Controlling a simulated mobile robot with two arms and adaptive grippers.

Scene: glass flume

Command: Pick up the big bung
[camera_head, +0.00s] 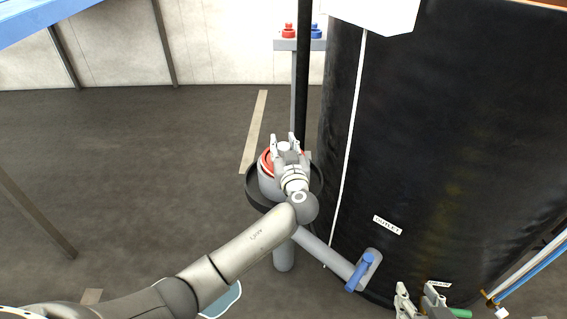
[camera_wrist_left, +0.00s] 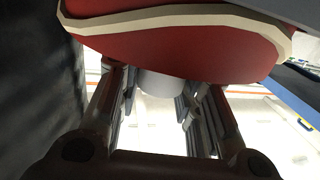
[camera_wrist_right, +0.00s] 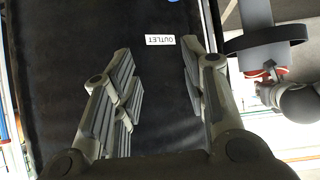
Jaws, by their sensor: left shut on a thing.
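The big bung (camera_head: 266,163) is red with a pale band and a grey knob. It is at the top of the upright grey pipe (camera_head: 267,187), mostly covered by my left gripper (camera_head: 284,141). In the left wrist view its red body (camera_wrist_left: 190,50) fills the top, and its grey knob (camera_wrist_left: 161,86) is between my left fingers, which are shut on it. I cannot tell whether the bung is seated in the pipe or lifted clear. My right gripper (camera_head: 421,292) is open and empty, in front of the black tank; it also shows in the right wrist view (camera_wrist_right: 157,55).
The large black tank (camera_head: 440,130) stands close on the right, with an OUTLET label (camera_head: 387,225). A blue-handled valve (camera_head: 361,272) is on the low side pipe. Small red (camera_head: 289,31) and blue (camera_head: 316,31) plugs stand on a bracket behind. Floor to the left is open.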

